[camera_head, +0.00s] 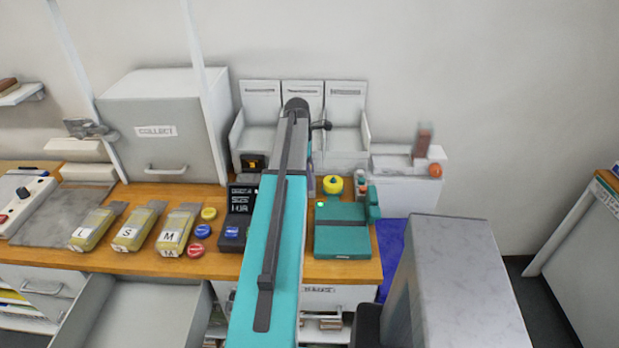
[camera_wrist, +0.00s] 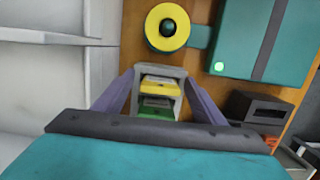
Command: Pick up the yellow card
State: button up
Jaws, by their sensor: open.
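In the wrist view, a yellow card (camera_wrist: 161,86) sits in a small grey holder (camera_wrist: 172,71), with a green card (camera_wrist: 155,112) beside it in the same holder. My gripper (camera_wrist: 158,77) is open, its two purple fingers on either side of the holder with the yellow card between them in the picture. I cannot tell whether the fingers touch anything or how far above the card they are. In the head view, my arm hides the holder and the card, and only part of a purple finger shows.
A teal machine (camera_head: 342,238) with a green light and a yellow reel (camera_head: 333,185) stand close to the holder. A dark box (camera_wrist: 262,108) is at the right in the wrist view. Tagged yellow packs (camera_head: 133,228) lie left on the wooden counter, above an open drawer (camera_head: 140,310).

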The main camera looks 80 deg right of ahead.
dwell(0.5)
jog(key=c, duration=1.1)
jog(key=shift+r+b, duration=1.65)
jog(key=shift+r, duration=3.35)
jog(key=shift+s, duration=0.15)
